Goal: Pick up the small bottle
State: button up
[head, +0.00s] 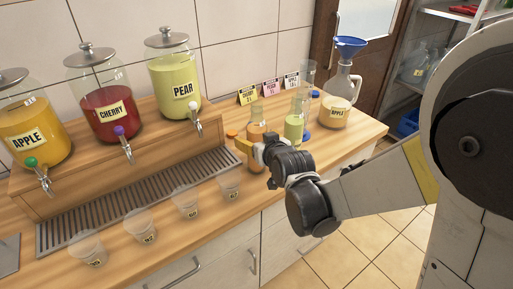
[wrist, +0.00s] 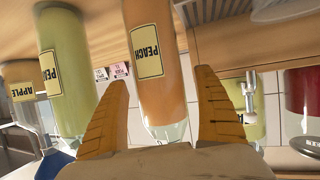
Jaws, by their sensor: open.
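A small bottle of orange liquid (head: 257,131) stands on the wooden counter; the wrist view shows this bottle (wrist: 158,55) upside down with a yellow PEACH label. My gripper (head: 248,143) is beside it. In the wrist view my gripper (wrist: 160,78) is open, with one orange finger on each side of the bottle. A gap shows on the right; on the left the finger is close, and contact cannot be told. A green bottle (head: 294,126) stands to the right in the head view; its label (wrist: 51,74) shows in the wrist view.
A jug labelled APPLE (head: 336,112) with a blue funnel (head: 350,46) stands at the back right. Dispensers of apple (head: 30,128), cherry (head: 110,112) and pear (head: 175,85) stand on a wooden stand at left. Several clear cups (head: 140,226) line the front edge.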

jog(key=shift+r, duration=0.1)
jog(key=c, duration=1.5)
jog(key=shift+r, duration=0.1)
